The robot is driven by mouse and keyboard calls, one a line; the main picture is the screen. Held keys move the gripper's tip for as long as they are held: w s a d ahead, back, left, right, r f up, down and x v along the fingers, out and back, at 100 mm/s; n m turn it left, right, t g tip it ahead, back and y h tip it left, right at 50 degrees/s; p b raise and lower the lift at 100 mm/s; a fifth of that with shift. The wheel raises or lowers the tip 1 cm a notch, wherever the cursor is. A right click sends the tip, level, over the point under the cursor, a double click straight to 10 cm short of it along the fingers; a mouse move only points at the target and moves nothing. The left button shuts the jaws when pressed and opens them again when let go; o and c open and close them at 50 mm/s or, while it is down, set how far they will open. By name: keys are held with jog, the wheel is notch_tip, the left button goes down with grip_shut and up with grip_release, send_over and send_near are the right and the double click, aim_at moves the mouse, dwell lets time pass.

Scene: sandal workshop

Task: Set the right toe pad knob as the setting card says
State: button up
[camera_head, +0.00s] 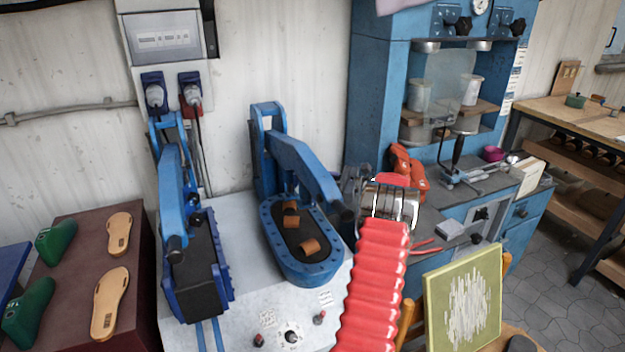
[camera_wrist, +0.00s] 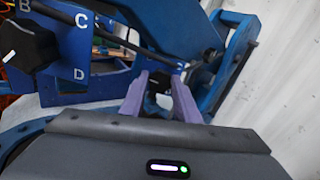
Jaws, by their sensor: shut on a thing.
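My gripper (camera_wrist: 161,80) shows in the wrist view as two purple fingers, shut on a small dark knob (camera_wrist: 158,90). The fingers hide most of it, and its pointer and setting cannot be seen. A faint white letter beside it is too small to read. At the left of the wrist view is another black knob (camera_wrist: 28,45) with a white pointer mark, on a blue plate (camera_wrist: 104,72) lettered B, C and D. In the head view my red-sleeved arm reaches to the blue press (camera_head: 297,160); my fingertips are not clear there. I cannot pick out a readable setting card.
Blue press frames stand close around my gripper. A second blue press (camera_head: 180,215) is at the left. Insoles (camera_head: 110,300) lie far left.

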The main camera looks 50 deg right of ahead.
jog(key=shift+n, duration=0.4)
jog(key=n, duration=0.9)
jog(key=shift+a+f, duration=0.2)
jog(key=shift+a, duration=0.05)
jog(key=shift+n, duration=0.3)
jog(key=o, duration=1.1)
jog(key=shift+c, duration=0.2)
jog(key=shift+r, duration=0.1)
jog(key=shift+s+d, duration=0.15)
jog(key=v, duration=1.3)
jog(key=shift+s, duration=0.25)
